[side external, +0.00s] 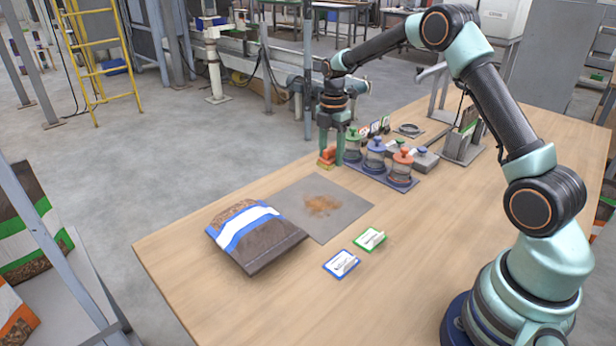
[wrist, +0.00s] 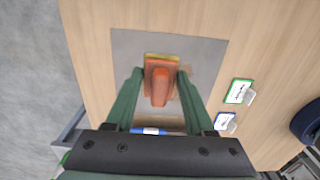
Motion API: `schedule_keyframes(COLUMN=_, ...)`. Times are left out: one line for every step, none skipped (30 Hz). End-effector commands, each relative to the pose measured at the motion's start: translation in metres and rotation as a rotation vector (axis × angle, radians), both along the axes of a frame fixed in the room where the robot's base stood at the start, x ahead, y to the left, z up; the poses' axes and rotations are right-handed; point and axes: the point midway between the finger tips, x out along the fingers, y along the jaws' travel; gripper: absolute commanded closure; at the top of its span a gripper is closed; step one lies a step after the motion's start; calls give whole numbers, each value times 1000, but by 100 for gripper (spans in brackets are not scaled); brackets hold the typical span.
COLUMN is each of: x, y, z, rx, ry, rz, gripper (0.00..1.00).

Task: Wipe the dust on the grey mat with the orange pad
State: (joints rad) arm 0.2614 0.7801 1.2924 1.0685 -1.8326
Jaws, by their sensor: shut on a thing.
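My gripper (side external: 331,151) is shut on the orange pad (side external: 326,158), near the far edge of the grey mat (side external: 340,222) in the side view. In the wrist view my gripper (wrist: 160,76) has the orange pad (wrist: 160,84) between its two green fingers. The pad has a yellowish strip along its edge. Brown dust (side external: 321,204) lies in a patch at the middle of the mat. In the wrist view the pad hides much of the dust, and the mat (wrist: 205,50) shows around it. The pad appears apart from the dust; its height is unclear.
A brown bag with blue and white bands (side external: 250,228) lies left of the mat. Several lidded jars (side external: 375,155) stand on a tray close right of my gripper. A green card (side external: 369,239) and a blue card (side external: 341,263) lie in front.

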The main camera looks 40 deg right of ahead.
Motion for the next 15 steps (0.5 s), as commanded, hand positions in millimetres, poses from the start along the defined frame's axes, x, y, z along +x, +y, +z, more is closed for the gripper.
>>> schedule_keyframes(x=2, y=2, z=-3, rx=0, ry=0, rz=0, gripper=90)
schedule_keyframes(x=3, y=2, z=-4, rx=0, ry=0, rz=0, gripper=90)
schedule_keyframes(x=3, y=2, z=-6, rx=0, ry=0, rz=-1, gripper=90)
schedule_keyframes(x=3, y=2, z=-8, rx=0, ry=1, rz=-1, gripper=90)
schedule_keyframes(x=3, y=2, z=-10, rx=0, ry=1, rz=-1, gripper=90)
schedule_keyframes(x=3, y=2, z=-14, rx=1, ry=2, rz=-1, gripper=90)
schedule_keyframes(x=3, y=2, z=-16, rx=1, ry=3, rz=-1, gripper=90)
schedule_keyframes(x=3, y=2, z=-19, rx=1, ry=2, rz=-1, gripper=90)
schedule_keyframes(x=3, y=2, z=-22, rx=0, ry=1, rz=-1, gripper=90)
schedule_keyframes(x=3, y=2, z=-25, rx=0, ry=2, rz=-1, gripper=90)
schedule_keyframes(x=3, y=2, z=-28, rx=1, ry=2, rz=-1, gripper=90)
schedule_keyframes(x=3, y=2, z=-32, rx=1, ry=2, rz=-1, gripper=90)
schedule_keyframes(x=3, y=2, z=-34, rx=0, ry=2, rz=-1, gripper=90)
schedule_keyframes(x=3, y=2, z=-37, rx=0, ry=1, rz=-1, gripper=90)
schedule_keyframes(x=3, y=2, z=-40, rx=0, ry=2, rz=-1, gripper=90)
